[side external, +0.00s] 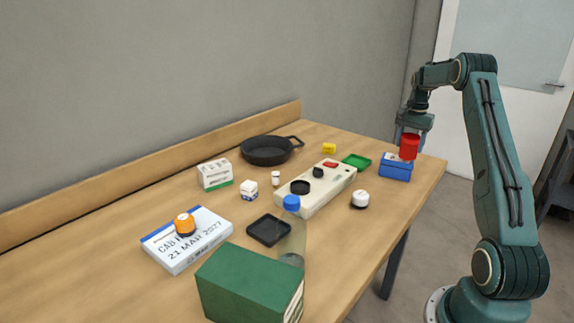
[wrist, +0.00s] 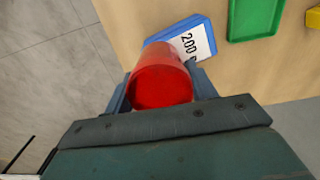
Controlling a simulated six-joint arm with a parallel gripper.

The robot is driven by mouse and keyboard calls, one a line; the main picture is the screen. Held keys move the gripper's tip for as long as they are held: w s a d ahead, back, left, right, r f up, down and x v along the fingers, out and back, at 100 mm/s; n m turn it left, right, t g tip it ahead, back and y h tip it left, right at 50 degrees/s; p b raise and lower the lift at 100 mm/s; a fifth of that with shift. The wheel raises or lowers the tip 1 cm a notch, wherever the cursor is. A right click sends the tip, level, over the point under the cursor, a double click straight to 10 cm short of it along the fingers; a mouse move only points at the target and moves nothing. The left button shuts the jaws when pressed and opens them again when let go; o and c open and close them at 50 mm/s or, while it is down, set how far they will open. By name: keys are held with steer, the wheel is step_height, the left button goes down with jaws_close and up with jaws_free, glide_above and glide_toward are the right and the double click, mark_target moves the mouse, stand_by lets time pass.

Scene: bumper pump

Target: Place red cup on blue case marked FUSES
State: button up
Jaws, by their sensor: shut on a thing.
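The red cup (side external: 409,147) is held between the fingers of my gripper (side external: 411,138) at the right end of the table. In the wrist view the red cup (wrist: 161,75) sits between the two fingers of my gripper (wrist: 162,90). The blue case (side external: 396,168) stands on the table below the cup. In the wrist view the blue case (wrist: 178,35) shows a white label reading "200" and is partly hidden behind the cup. I cannot tell whether the cup touches the case. The word FUSES cannot be read in either view.
A green tray (side external: 357,161) lies left of the case, with a yellow block (side external: 329,148) beyond it. A white-topped knob (side external: 360,199) and a long beige panel (side external: 318,189) stand nearer the middle. The table's right edge is close to the case.

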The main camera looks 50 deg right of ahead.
steer(key=shift+f, duration=0.55)
steer(key=shift+f, duration=0.15)
steer(key=o, duration=1)
step_height(320, 180, up, 12)
steer(key=shift+r, duration=0.2)
steer(key=shift+a, duration=0.1)
stand_by(0.3)
